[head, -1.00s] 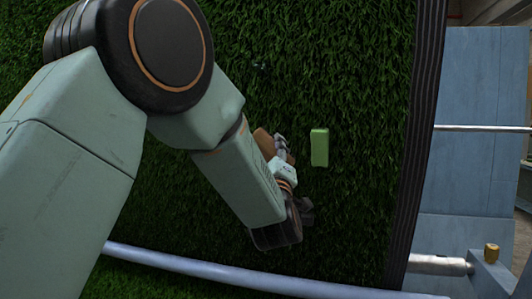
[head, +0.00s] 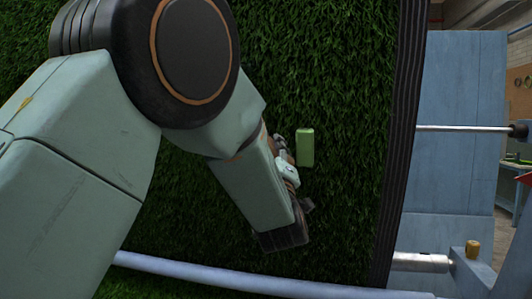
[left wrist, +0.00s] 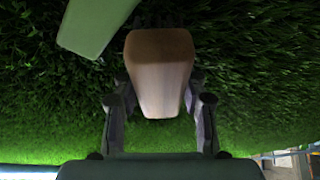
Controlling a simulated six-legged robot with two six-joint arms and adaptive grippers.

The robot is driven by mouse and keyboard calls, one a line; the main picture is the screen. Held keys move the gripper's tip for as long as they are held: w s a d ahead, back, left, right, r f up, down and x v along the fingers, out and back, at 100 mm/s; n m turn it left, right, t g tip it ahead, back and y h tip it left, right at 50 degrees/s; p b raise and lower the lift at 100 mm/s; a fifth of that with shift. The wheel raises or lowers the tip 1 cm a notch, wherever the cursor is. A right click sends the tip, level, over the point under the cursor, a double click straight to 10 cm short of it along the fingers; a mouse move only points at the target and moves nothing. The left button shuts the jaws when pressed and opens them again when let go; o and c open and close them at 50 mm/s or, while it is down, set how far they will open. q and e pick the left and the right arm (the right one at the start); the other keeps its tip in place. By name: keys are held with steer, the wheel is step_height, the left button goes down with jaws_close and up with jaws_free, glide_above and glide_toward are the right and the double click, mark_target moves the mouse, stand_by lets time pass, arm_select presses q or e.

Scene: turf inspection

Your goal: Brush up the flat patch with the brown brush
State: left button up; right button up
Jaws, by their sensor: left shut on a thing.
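My left gripper (head: 282,150) is low over the green turf (head: 345,90), mostly behind my forearm in the head view. In the left wrist view its two fingers (left wrist: 161,108) are closed on the sides of the brown brush (left wrist: 158,65). No flat patch stands out clearly from the surrounding turf. My right gripper is not in view.
A green block (head: 305,147) is just right of the left gripper, close to it; it also shows in the left wrist view (left wrist: 95,25). A dark ribbed edge (head: 400,140) bounds the turf on the right. A pale rail (head: 230,283) crosses the front. Blue panels (head: 460,120) stand beyond.

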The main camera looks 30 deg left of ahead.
mark_target(288, 155)
arm_select(q)
steer(key=shift+w+d, duration=0.25)
steer(key=shift+d, duration=0.7)
steer(key=shift+d, duration=0.1)
steer(key=shift+w+d, duration=0.1)
steer(key=shift+d, duration=0.75)
steer(key=shift+w+d, duration=0.1)
steer(key=shift+d, duration=0.05)
